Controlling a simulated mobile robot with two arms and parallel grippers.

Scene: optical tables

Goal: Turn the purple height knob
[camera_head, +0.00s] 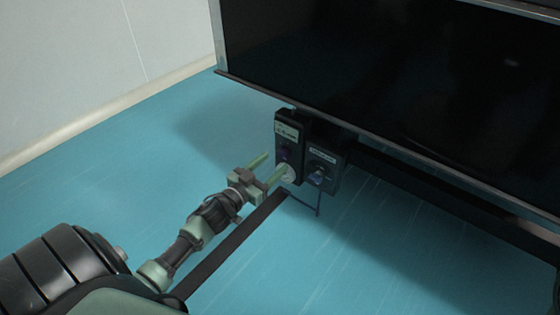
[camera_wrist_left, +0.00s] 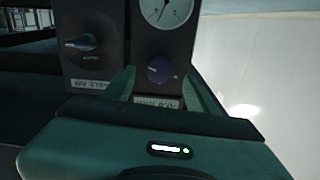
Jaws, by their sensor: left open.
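The purple knob (camera_head: 284,155) is on the front of a dark control box (camera_head: 289,132) under the table edge. In the left wrist view the purple knob (camera_wrist_left: 160,70) sits between a round white gauge and a label. My left gripper (camera_head: 276,161) is open in front of this box. In the left wrist view its two fingers (camera_wrist_left: 160,76) stand apart on either side of the knob, with no clear contact. The fingertips partly cover the box in the head view. My right gripper is not in view.
The white gauge (camera_wrist_left: 168,10) is close to the purple knob. The dark table (camera_head: 390,70) overhangs both boxes. A dark bar crosses the blue floor (camera_head: 130,180).

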